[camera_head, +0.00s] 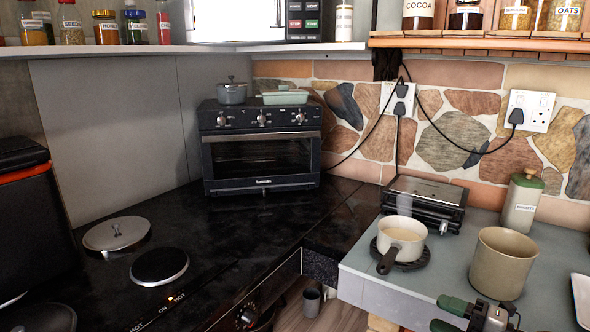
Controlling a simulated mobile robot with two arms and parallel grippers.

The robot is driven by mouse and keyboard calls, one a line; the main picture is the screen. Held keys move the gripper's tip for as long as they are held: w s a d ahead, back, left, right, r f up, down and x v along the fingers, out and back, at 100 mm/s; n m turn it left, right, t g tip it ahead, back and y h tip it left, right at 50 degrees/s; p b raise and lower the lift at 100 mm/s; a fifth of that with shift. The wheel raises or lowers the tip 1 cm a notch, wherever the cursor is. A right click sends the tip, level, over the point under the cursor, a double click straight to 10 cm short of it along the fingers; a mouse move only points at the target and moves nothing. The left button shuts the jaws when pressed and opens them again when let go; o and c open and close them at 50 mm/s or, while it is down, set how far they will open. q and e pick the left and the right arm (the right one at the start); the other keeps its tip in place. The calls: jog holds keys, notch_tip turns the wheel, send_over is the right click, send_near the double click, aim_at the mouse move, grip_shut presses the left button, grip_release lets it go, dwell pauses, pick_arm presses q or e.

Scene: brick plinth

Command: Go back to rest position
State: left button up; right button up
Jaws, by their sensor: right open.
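My right gripper (442,313) is at the bottom right, over the front part of the grey-blue worktop (375,272). Its two green-tipped fingers point left and stand apart, with nothing between them. It is in front of and below the beige pot (503,262), with a visible gap to the cream saucepan (403,238). The lower part of the gripper is cut off by the picture's edge. My left gripper does not show.
The saucepan sits on a black hotplate (424,258), its dark handle toward me. A black grill (425,198) and a lidded canister (522,205) stand behind. A toaster oven (260,150) stands on the black counter (250,222).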

jog(key=s+a+f+m+t+h, duration=0.1)
jog(key=s+f+m+h, duration=0.45)
jog(key=m+h, duration=0.4)
jog(key=s+f+m+t+h, duration=0.1)
jog(key=s+f+m+h, duration=0.4)
jog(key=m, duration=0.7)
jog(key=s+a+f+m+g, duration=0.1)
jog(key=s+a+f+g, duration=0.15)
jog(key=s, duration=0.25)
jog(key=s+a+f+m+g+y, duration=0.1)
jog(key=s+a+f+g, duration=0.1)
jog(key=s+g, duration=0.25)
jog(key=s+a+f+g, duration=0.2)
jog(key=s+f+g, duration=0.1)
jog(key=s, duration=0.3)
notch_tip(320, 180, down, 24)
jog(key=s+f+g, duration=0.1)
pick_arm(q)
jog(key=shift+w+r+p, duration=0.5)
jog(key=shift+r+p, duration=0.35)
pick_arm(e)
jog(key=s+d+f+g, duration=0.1)
jog(key=s+d+f, duration=0.1)
jog(key=s+f, duration=1.3)
jog(key=shift+s+d+g, duration=0.3)
jog(key=shift+d, duration=0.1)
